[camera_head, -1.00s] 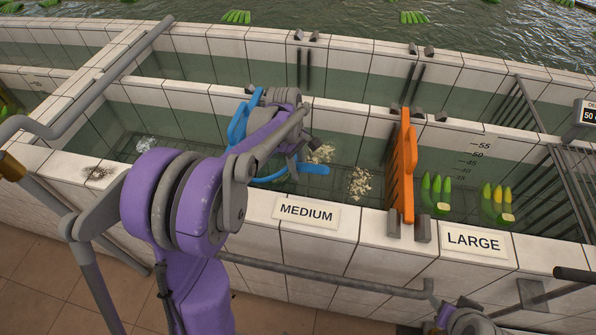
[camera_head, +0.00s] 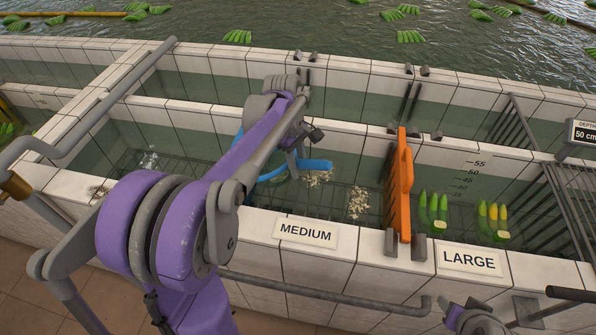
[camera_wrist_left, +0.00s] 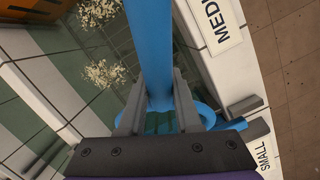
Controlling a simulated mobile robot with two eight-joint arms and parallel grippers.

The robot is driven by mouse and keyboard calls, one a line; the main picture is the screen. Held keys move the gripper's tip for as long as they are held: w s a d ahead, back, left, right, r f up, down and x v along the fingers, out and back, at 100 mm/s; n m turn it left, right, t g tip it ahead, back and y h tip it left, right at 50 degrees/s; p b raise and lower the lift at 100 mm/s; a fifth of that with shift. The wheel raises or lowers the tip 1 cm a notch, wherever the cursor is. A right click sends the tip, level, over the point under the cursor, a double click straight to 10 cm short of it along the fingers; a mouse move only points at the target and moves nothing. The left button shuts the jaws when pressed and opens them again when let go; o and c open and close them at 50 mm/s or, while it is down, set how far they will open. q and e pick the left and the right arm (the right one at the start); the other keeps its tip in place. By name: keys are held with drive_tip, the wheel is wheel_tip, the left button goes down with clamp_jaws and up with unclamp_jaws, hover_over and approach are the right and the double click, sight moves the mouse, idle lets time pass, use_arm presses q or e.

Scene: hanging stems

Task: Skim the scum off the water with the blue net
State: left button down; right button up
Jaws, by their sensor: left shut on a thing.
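My left gripper (camera_head: 294,168) is over the MEDIUM compartment, shut on the handle of the blue net (camera_head: 316,165). In the left wrist view the handle (camera_wrist_left: 150,50) runs up between the two fingers (camera_wrist_left: 155,110). A curved blue rim (camera_head: 266,176) shows left of the gripper; my arm hides part of it. One pale patch of scum (camera_head: 318,178) floats just beside and below the handle, and another (camera_head: 358,203) lies farther right, toward the orange gate. Both patches also show in the left wrist view (camera_wrist_left: 100,74). I cannot tell whether the net touches the water.
An orange gate (camera_head: 400,190) stands between the MEDIUM and LARGE compartments. Green and yellow bananas (camera_head: 492,218) are in the LARGE one. Tiled walls edge the tank, with a MEDIUM label (camera_head: 306,232) in front. A greyish clump (camera_head: 148,160) shows in the left compartment.

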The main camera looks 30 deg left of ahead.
use_arm(q)
drive_tip(key=r, duration=0.2)
drive_tip(key=shift+s+r, duration=0.25)
drive_tip(key=shift+r, duration=0.15)
drive_tip(key=shift+w+r, duration=0.1)
drive_tip(key=shift+r, duration=1.6)
